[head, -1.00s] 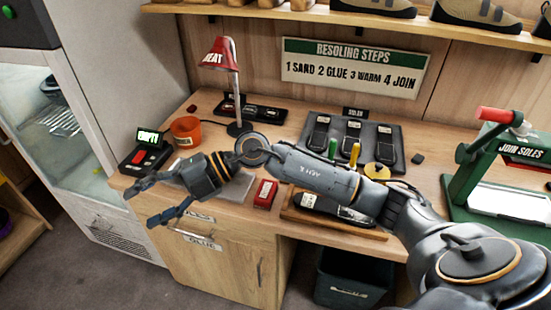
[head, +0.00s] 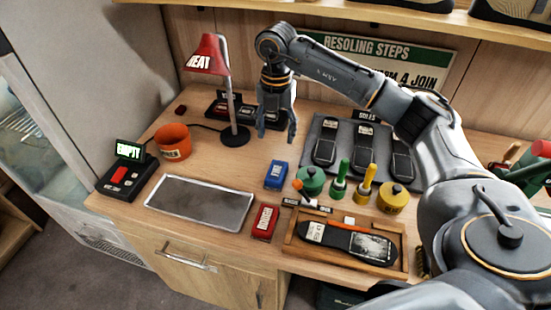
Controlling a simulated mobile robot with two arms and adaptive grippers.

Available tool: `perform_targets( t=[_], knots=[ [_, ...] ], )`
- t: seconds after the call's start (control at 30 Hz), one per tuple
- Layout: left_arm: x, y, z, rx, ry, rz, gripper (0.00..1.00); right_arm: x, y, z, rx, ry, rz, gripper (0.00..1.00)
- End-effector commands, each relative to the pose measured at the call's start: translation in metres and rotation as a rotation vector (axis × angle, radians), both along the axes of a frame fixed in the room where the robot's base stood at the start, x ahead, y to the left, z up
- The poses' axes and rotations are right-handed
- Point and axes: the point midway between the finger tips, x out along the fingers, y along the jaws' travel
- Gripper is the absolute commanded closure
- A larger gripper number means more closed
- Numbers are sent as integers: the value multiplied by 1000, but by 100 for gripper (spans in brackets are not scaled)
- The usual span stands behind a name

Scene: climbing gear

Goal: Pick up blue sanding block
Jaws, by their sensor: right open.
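The blue sanding block (head: 276,175) lies on the wooden workbench, behind the red block (head: 265,222) and left of the green tin. It has a pale label on top. My right gripper (head: 276,136) points down above the bench, behind and above the blue block in the picture. Its fingers are apart and nothing shows between them. It does not appear to touch the block. My left gripper is not in view.
A grey tray (head: 200,203) lies left of the blocks. Green tin (head: 311,181), yellow tin (head: 393,197) and two upright handled tools stand to the right. A wooden tray (head: 395,262) holds a sole. The red lamp (head: 207,56) and orange cup (head: 173,141) stand back left.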

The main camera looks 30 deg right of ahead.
Motion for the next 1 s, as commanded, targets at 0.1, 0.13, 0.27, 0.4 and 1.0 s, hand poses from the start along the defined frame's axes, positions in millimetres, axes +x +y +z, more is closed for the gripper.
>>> perform_targets(
  t=[0.1, 0.13, 0.27, 0.4, 1.0],
  knots=[
    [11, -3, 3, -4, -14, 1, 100, -1, -2, -6, -7, 5, -4, 42],
    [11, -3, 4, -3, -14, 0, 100, -1, -2, -10, -8, 6, -5, 42],
    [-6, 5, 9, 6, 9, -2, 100, -3, -1, -34, -6, 9, -4, 42],
    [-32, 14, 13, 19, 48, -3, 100, -3, -1, -61, -6, 7, -3, 42],
    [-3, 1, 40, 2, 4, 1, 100, -11, 5, -129, -4, 5, -3, 42]
  ],
)
